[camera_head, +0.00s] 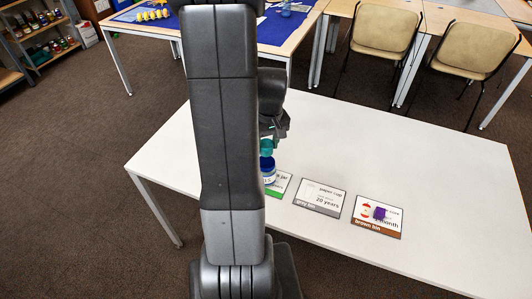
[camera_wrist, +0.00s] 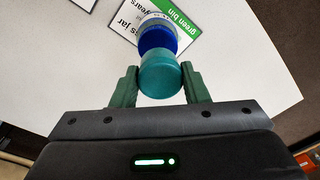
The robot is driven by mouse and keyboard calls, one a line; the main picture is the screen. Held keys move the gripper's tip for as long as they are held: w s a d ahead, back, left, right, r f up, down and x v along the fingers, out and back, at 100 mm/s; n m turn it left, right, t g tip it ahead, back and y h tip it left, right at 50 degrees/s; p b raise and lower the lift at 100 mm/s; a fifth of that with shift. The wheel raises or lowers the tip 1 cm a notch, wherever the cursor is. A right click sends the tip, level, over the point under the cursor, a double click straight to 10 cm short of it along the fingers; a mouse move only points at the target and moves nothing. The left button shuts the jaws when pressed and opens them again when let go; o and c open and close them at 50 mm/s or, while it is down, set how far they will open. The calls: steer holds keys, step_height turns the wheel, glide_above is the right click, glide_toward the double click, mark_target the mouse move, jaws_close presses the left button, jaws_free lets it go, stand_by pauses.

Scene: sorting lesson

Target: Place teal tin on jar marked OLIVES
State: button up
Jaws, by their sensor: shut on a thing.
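My gripper (camera_wrist: 159,69) is shut on the teal tin (camera_wrist: 160,80), with a green finger on each side of it. In the head view the teal tin (camera_head: 266,147) shows just right of my arm, directly above a jar with a blue lid (camera_head: 267,162). Whether the tin touches the lid cannot be told. The jar (camera_head: 269,178) stands upright on the green bin card (camera_head: 283,186); its label is mostly hidden and I cannot read OLIVES. In the wrist view the blue lid (camera_wrist: 156,38) lies just beyond the tin.
The table's right side is clear. Behind stand two chairs (camera_head: 385,30) and a table with a blue mat (camera_head: 285,27).

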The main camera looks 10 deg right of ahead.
mark_target(269, 145)
steer(key=shift+f, duration=2.1)
steer(key=shift+f, duration=0.15)
steer(key=o, duration=1)
steer(key=r, duration=1.2)
steer(key=shift+s+d+r, duration=0.15)
steer(key=shift+s+d, duration=0.1)
steer(key=shift+s, duration=0.1)
